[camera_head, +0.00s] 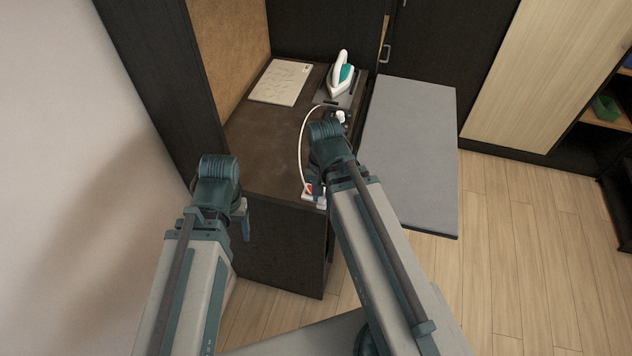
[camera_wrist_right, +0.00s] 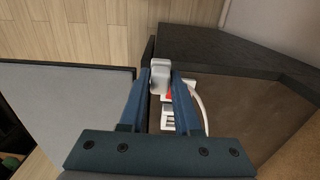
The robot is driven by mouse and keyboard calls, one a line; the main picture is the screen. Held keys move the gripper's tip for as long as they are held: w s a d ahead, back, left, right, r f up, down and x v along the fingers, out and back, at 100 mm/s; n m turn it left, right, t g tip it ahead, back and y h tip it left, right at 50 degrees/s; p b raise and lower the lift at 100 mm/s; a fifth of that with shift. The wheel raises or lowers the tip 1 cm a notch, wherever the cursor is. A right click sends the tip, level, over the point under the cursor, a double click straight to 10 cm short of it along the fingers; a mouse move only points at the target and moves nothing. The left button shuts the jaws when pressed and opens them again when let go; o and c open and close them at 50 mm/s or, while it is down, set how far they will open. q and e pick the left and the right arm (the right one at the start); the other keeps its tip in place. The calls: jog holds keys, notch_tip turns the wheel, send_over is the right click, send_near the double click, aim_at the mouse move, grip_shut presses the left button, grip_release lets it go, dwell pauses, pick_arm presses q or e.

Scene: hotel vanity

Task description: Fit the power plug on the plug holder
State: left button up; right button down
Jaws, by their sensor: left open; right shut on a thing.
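The power plug (camera_wrist_right: 160,76) is a white block between my right gripper's blue fingers in the right wrist view. My right gripper (camera_wrist_right: 161,84) is shut on it near the front edge of the dark desk. Just beyond is a white holder (camera_wrist_right: 168,120) with a red part and socket-like slots, lying on the desk. It also shows in the head view (camera_head: 312,190), partly hidden by my right gripper. I cannot tell whether plug and holder touch. My left gripper (camera_head: 244,218) is open and empty, left of the desk front.
A white-and-teal iron (camera_head: 342,76) stands at the back of the dark desk (camera_head: 265,130). A white cord (camera_head: 301,140) curves along the desk toward the holder. A paper sheet (camera_head: 281,82) lies at the back left. A grey board (camera_head: 408,150) extends on the right.

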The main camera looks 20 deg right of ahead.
aim_at(323, 198)
jog(key=shift+s+a, duration=0.1)
jog(key=shift+s, duration=0.45)
jog(key=shift+r, duration=0.2)
jog(key=shift+r+p, duration=1.9)
jog(key=shift+p, duration=0.2)
jog(key=shift+w, duration=0.1)
